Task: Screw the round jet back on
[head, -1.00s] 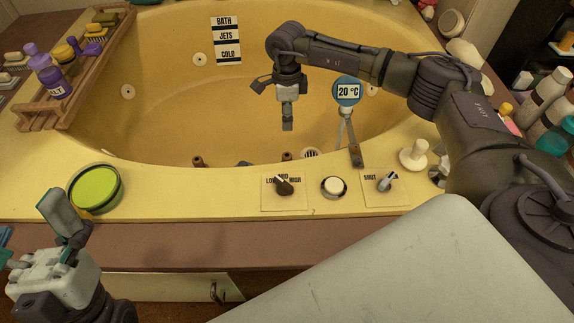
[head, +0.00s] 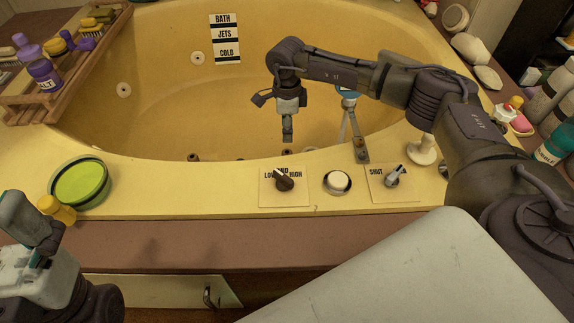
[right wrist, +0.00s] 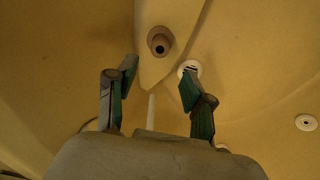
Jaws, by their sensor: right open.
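My right gripper (head: 287,128) hangs fingers down over the tub basin. In the right wrist view its two fingers are apart and the space between them (right wrist: 158,78) is empty. Ahead of them, a brownish round fitting with a dark hole (right wrist: 159,41) sits on the yellow tub wall. White round fittings (right wrist: 305,122) show at the right; a slatted one (right wrist: 188,67) is partly behind a finger. On the far wall are pale round jets (head: 197,58) and (head: 123,90). I cannot tell which is the task's jet. My left gripper (head: 30,228) is at the lower left, partly cut off.
The near rim holds a green dish (head: 80,182), a yellow bottle (head: 57,208), a dark knob (head: 284,183), a white button (head: 337,183) and a metal knob (head: 394,177). A white stemmed piece (head: 421,150) stands right. A wooden rack (head: 95,57) spans the left.

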